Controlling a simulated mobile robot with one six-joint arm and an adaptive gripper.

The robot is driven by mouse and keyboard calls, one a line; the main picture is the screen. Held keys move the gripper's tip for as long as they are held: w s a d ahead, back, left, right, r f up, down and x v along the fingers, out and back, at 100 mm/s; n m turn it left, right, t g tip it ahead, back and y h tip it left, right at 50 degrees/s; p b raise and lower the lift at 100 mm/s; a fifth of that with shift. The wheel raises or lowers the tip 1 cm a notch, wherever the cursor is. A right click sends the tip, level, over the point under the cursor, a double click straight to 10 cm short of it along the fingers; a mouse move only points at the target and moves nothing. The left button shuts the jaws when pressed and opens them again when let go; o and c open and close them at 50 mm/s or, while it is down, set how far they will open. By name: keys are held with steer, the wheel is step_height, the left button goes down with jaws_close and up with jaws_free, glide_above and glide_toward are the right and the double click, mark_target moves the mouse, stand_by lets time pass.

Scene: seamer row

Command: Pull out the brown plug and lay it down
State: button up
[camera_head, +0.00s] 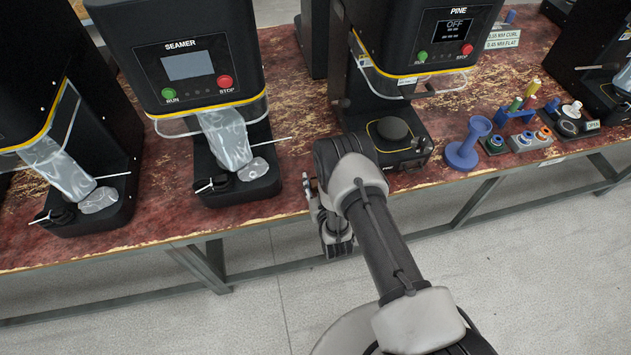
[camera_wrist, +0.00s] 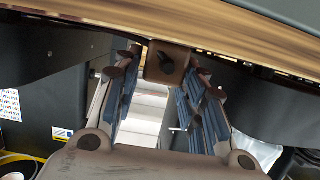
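In the wrist view a small brown block with a dark round spot, which looks like the brown plug (camera_wrist: 168,62), sits against the wooden table edge. It lies between the tips of my gripper (camera_wrist: 164,72). The two blue-padded fingers stand apart, one on each side of the block, and I see a gap on both sides. Whether a fingertip touches it I cannot tell. In the head view my gripper (camera_head: 335,240) is at the table's front edge, in front of the PINE machine (camera_head: 390,75). My arm hides the plug there.
The worn red table (camera_head: 290,100) carries the SEAMER machine (camera_head: 190,70) with a clear sleeve, and another machine at far left. Right of the PINE machine stand a blue spool (camera_head: 467,150) and a small block of coloured parts (camera_head: 530,140). The floor (camera_head: 250,300) in front is clear.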

steer(key=shift+o, duration=1.2)
steer(key=shift+s, duration=0.15)
steer(key=v, duration=1.1)
steer(key=shift+s+r, duration=0.15)
steer(key=shift+s, duration=0.2)
steer(key=shift+d, duration=0.1)
